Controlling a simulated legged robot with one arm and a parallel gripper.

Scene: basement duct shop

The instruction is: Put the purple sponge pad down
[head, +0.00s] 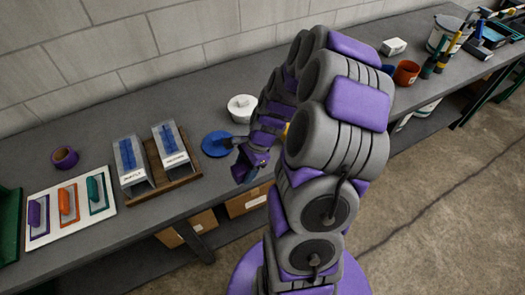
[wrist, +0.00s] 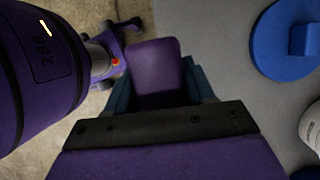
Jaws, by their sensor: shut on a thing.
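The purple sponge pad (wrist: 157,68) is held between the dark blue fingers of my gripper (wrist: 160,92) in the wrist view. Its flat purple face shows beyond the fingers, with the grey bench to the right and the floor to the left. In the head view my gripper (head: 250,168) hangs near the bench's front edge, just right of the blue disc. The pad is hard to tell from my purple wrist there. I cannot tell whether the pad touches the bench.
On the bench (head: 105,85) are a blue disc (head: 216,144), a white lidded pot (head: 242,108), a wooden rack (head: 185,172) with two labelled metal holders, a white board (head: 40,238) with three coloured tools, and a purple ring (head: 64,157). A terracotta pot (head: 407,73) stands right.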

